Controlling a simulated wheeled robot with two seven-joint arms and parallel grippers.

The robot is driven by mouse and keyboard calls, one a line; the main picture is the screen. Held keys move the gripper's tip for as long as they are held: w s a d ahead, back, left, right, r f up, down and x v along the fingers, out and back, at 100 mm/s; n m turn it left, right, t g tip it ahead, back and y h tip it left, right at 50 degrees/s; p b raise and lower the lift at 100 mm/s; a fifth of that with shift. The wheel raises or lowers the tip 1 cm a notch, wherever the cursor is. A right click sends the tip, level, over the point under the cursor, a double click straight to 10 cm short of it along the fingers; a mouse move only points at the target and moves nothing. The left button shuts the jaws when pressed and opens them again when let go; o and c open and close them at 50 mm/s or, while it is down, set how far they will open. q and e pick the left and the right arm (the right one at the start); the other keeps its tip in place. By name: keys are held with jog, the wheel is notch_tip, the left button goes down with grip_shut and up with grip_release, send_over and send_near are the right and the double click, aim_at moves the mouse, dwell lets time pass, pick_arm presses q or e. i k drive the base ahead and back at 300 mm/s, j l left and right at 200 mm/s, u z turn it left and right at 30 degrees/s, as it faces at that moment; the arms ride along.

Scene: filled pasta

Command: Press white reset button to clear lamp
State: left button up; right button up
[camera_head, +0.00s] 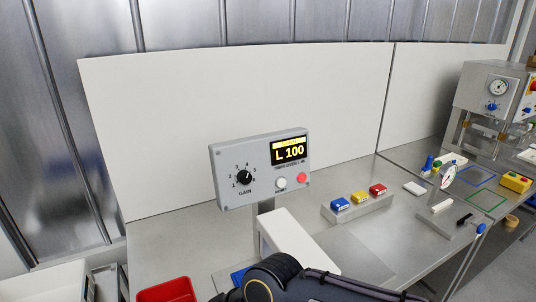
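A grey control box (260,168) stands on a post above the bench. Its white reset button (281,183) sits on the lower front, with nothing touching it. Just right of it is a round red lamp or button (302,177); I cannot tell whether it is lit. The display (288,151) reads "L 100" in yellow under a yellow bar. A black gain knob (244,178) is on the left of the box. A black arm link of mine crosses the bottom edge, below the box. Neither gripper shows in the view.
A white block-shaped object (290,238) is in front of the box. A grey holder (357,207) with blue, yellow and red blocks stands to its right. A red bin (167,290) is at the lower left. White panels (240,100) stand behind.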

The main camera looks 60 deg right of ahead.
aim_at(281, 182)
jog(key=z, duration=1.9)
